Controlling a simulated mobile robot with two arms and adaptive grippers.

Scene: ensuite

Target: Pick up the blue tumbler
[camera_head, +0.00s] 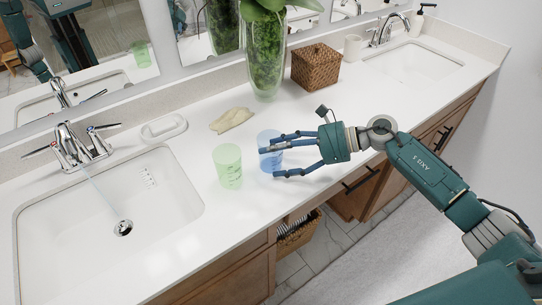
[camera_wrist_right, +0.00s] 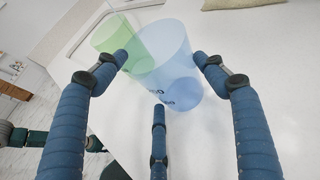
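The blue tumbler (camera_head: 266,142) is translucent and stands upright on the white counter, right of a green tumbler (camera_head: 228,168). My right gripper (camera_head: 272,160) reaches it from the right, its fingers spread around the tumbler's near side. In the right wrist view, the blue tumbler (camera_wrist_right: 162,55) sits between the open fingertips (camera_wrist_right: 160,72), with one finger at each side and a third in front. I cannot tell whether any finger touches it. The green tumbler (camera_wrist_right: 108,38) shows behind it at the left. My left gripper is not in view.
A sink (camera_head: 100,235) lies to the left, with a soap dish (camera_head: 163,128) behind it. The counter's front edge is close to the gripper.

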